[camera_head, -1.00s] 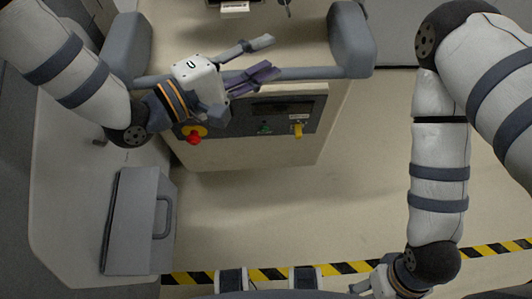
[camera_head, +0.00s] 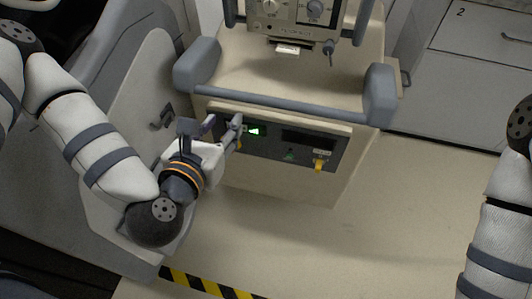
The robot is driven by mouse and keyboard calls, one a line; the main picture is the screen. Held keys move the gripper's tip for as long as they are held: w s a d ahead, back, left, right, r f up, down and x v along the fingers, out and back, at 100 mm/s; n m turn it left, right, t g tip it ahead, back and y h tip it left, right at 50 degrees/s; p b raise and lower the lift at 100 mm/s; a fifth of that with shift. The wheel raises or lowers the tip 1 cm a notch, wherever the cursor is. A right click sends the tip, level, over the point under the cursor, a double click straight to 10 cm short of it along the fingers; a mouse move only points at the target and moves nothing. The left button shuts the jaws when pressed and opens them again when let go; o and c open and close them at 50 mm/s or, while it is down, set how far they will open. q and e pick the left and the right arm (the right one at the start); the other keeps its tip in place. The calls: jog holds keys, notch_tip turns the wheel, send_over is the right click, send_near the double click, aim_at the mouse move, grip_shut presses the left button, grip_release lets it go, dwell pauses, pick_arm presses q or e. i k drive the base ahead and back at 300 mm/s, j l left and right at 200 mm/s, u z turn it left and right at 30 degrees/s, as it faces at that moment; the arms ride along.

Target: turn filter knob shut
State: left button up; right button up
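The cart's dark front panel (camera_head: 283,140) carries a yellow knob (camera_head: 318,165) on its right part, which may be the filter knob; its label is too small to read. Another round knob (camera_head: 315,9) sits on the device on top of the cart. My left gripper (camera_head: 222,127) is at the panel's left end, below the grey handle bar, with its fingers apart and nothing seen between them. It hides the panel's left end; a bit of yellow shows beside the finger. My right arm is at the right edge; its gripper is out of view.
The grey handle bar (camera_head: 290,103) runs across the cart above the panel, between two grey bumpers. A grey cabinet (camera_head: 465,90) stands behind at right. Yellow-black tape (camera_head: 205,284) marks the floor. The floor right of the cart is clear.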

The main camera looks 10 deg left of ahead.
aim_at(328, 45)
jog(key=l+u, duration=0.4)
jog(key=l, duration=0.15)
jog(key=l+u, duration=0.35)
jog(key=l, duration=0.25)
